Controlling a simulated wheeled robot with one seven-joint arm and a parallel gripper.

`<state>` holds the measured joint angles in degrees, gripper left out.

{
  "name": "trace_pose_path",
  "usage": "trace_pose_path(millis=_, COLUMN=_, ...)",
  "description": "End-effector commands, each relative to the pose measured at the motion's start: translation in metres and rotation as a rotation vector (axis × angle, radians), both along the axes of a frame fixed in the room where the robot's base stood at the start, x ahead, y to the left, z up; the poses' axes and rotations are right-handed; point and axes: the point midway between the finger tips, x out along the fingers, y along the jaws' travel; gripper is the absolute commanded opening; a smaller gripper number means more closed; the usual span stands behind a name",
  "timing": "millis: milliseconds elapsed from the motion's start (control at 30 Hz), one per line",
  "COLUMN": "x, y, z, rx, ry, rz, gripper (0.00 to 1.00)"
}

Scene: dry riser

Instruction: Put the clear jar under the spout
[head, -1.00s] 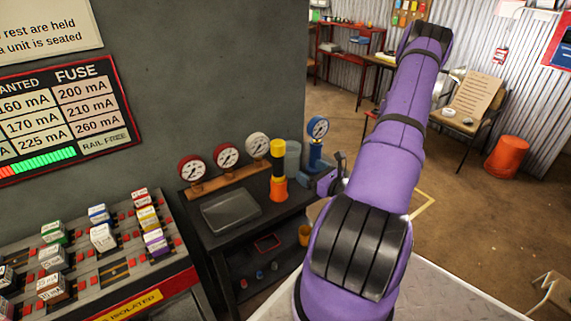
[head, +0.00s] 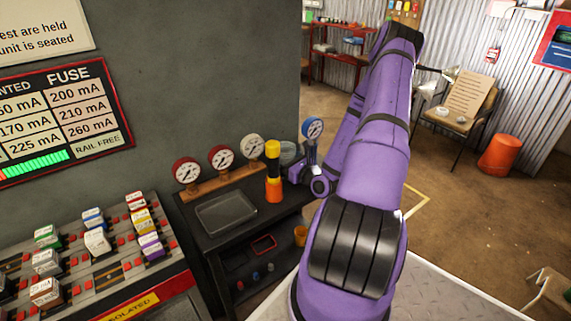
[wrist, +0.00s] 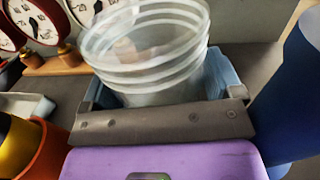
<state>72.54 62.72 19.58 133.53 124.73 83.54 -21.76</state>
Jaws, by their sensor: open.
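The clear jar (wrist: 145,55) is a ribbed, see-through tub with an open top, close up in the wrist view. In the head view the jar (head: 288,152) shows only in part, on the dark bench behind my gripper. My gripper (wrist: 160,84) is open, with its pale blue fingers on either side of the jar's lower part. Whether they touch it I cannot tell. In the head view my gripper (head: 300,172) is between the yellow-topped orange-based pillar and the blue gauge stand. I cannot make out a spout in either view.
The yellow, black and orange pillar (head: 273,172) stands just left of the jar. The blue gauge stand (head: 312,135) is close on the right. Red and white gauges (head: 221,158) line the back. A grey tray (head: 226,209) lies at the bench's front left.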

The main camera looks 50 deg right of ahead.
Motion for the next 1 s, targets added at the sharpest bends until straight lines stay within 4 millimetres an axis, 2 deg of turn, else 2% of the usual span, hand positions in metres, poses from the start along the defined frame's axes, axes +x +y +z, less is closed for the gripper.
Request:
trace_pose_path(millis=133, x=0.000, y=0.000, z=0.000, rx=0.000, ry=0.001, rz=0.000, gripper=0.86)
trace_pose_path(millis=300, x=0.000, y=0.000, z=0.000, rx=0.000, ry=0.001, rz=0.000, gripper=0.46)
trace_pose_path(millis=367, x=0.000, y=0.000, z=0.000, rx=0.000, ry=0.000, rz=0.000, gripper=0.42)
trace_pose_path(millis=733, x=-0.001, y=0.000, z=0.005, rx=-0.001, ry=0.000, rz=0.001, gripper=0.42)
trace_pose_path(millis=1000, x=0.000, y=0.000, z=0.029, rx=-0.003, ry=-0.001, rz=0.002, gripper=0.42)
